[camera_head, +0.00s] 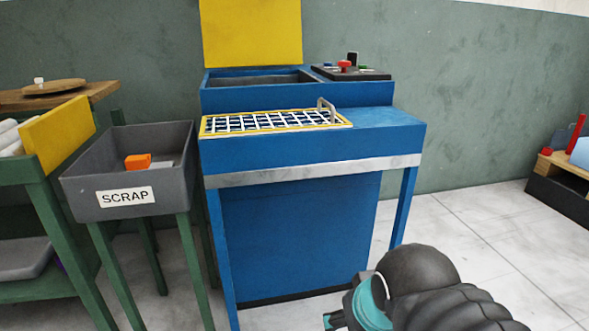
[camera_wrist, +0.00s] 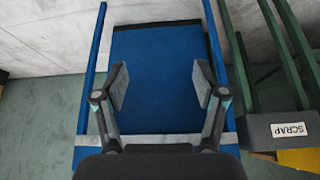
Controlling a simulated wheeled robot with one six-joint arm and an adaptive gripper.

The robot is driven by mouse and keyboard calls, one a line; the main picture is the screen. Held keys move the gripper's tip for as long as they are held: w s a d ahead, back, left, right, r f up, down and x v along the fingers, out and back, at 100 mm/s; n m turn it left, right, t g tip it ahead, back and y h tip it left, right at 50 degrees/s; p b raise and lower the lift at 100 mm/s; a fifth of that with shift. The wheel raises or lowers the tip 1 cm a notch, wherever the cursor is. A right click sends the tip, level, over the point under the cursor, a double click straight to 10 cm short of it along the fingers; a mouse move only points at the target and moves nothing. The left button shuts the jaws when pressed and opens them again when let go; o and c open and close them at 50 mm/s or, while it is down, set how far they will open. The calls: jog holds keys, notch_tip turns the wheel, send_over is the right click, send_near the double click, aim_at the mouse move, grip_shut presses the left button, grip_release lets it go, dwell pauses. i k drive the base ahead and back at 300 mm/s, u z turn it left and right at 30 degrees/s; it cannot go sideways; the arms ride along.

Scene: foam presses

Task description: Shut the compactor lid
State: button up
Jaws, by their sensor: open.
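The compactor (camera_head: 300,240) is a blue machine in the middle of the head view. Its yellow lid (camera_head: 252,32) stands upright behind the open chamber (camera_head: 262,78), its top cut off by the picture edge. A yellow-framed grid (camera_head: 275,122) with a grey handle (camera_head: 326,108) lies flat on the front ledge. My gripper (camera_wrist: 160,84) is open and empty in the wrist view, facing the compactor's blue front panel (camera_wrist: 165,50). In the head view only a small part of it (camera_head: 336,319) shows at the bottom, apart from the compactor. The lid is not in the wrist view.
A grey SCRAP bin (camera_head: 85,195) with an orange piece (camera_head: 138,161) stands on green legs left of the compactor. A control panel (camera_head: 350,73) with a red button (camera_head: 344,65) sits right of the chamber. The floor at right is clear up to a dark crate (camera_head: 560,190).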

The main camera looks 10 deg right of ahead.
aim_at(252, 23)
jog(key=z, duration=0.5)
jog(key=k, duration=1.2)
jog(key=z, duration=1.05)
jog(key=i, duration=4.2)
jog(key=u, duration=0.95)
jog(key=i, duration=1.05)
jog(key=u, duration=1.15)
